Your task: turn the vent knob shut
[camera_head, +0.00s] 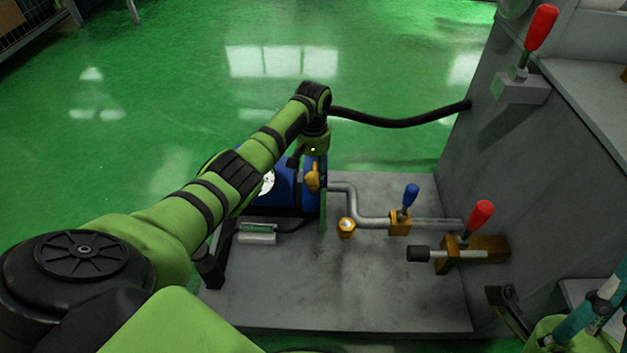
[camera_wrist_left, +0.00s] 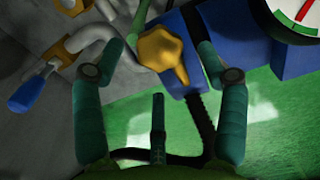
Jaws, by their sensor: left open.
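The vent knob is a yellow-orange lobed knob (camera_head: 313,177) on the blue unit. It also shows in the left wrist view (camera_wrist_left: 163,52), its pointed end toward the lower right. My left gripper (camera_head: 310,168) is over it from above, mostly hidden by its own wrist. In the left wrist view my left gripper (camera_wrist_left: 168,42) is open, with one finger on each side of the knob. I see no clear grip on it; contact at the tips cannot be told. My right gripper (camera_head: 595,308) is partly in view at the lower right corner.
A bent grey pipe with a blue-handled valve (camera_head: 409,196) runs right of the knob. A red-handled valve (camera_head: 480,215) sits by the machine wall, and a red lever (camera_head: 540,28) above. A round gauge (camera_wrist_left: 297,15) is beside the knob. A black hose (camera_head: 400,121) crosses behind.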

